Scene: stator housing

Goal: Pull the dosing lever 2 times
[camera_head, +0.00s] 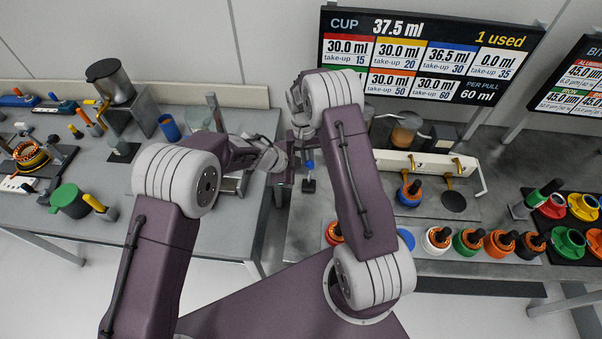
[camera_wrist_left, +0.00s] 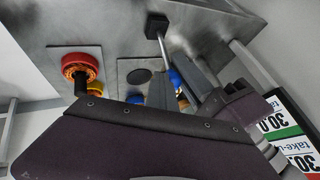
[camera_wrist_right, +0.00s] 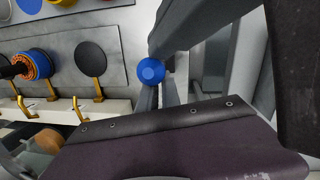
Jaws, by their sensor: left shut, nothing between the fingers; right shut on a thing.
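A round blue knob (camera_wrist_right: 151,71), which I take to be the dosing lever's, lies at the tips of my right gripper (camera_wrist_right: 158,92) in the right wrist view. The gripper is shut on it. In the head view a small blue knob (camera_head: 309,165) shows over a black foot, close beside the right arm. My right gripper (camera_head: 302,132) there is mostly hidden by its own arm. My left gripper (camera_head: 280,160) is shut and empty, left of the knob. A black block with a metal rod (camera_wrist_left: 157,25) shows in the left wrist view.
The screen (camera_head: 420,55) reads CUP 37.5 ml and PER PULL 60 ml. A white dispenser with brass spouts (camera_head: 420,163) stands right of the arm. A blue stator (camera_head: 410,197) sits before it. Several coloured stators line the bench front. The left bench (camera_head: 160,215) is separate.

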